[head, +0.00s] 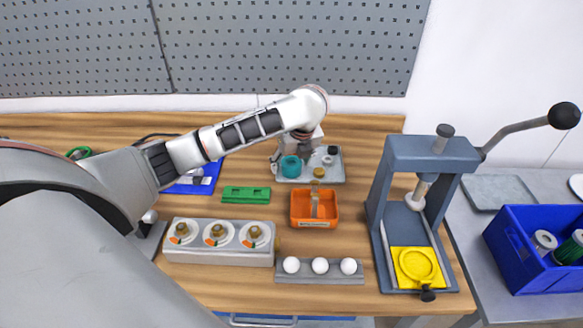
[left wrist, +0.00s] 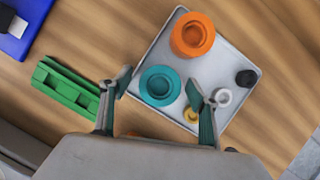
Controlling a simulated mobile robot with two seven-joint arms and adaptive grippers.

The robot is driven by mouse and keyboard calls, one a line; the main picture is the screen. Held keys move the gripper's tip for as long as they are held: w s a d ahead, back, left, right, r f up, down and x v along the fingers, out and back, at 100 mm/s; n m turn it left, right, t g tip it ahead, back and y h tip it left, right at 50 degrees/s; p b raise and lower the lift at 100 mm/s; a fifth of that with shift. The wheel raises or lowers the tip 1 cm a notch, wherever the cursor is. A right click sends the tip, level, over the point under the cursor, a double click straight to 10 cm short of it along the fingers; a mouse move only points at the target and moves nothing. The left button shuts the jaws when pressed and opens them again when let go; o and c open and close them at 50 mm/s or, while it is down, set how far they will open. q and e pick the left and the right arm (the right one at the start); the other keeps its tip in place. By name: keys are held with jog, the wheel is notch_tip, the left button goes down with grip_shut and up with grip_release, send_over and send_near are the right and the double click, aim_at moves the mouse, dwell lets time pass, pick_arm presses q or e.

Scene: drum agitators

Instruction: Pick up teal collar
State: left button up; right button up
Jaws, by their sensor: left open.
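The teal collar (head: 290,166) sits on a light grey tray (head: 331,170) at the back middle of the bench. In the left wrist view the teal collar (left wrist: 159,86) is a ring with a dark hole, lying between and just beyond my open fingers. My left gripper (left wrist: 161,92) points down at it and appears empty. In the head view my left gripper (head: 290,156) is over the tray, and the arm partly hides it. I cannot tell how high the fingertips are above the collar. My right gripper is not in view.
An orange collar (left wrist: 192,35), a small white ring (left wrist: 222,97), a dark piece (left wrist: 246,78) and a yellow piece (left wrist: 191,115) share the tray. A green block (head: 246,195), orange bin (head: 301,221) and grey press (head: 384,180) stand nearby.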

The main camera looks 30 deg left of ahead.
pick_arm(q)
jog(key=c, duration=1.4)
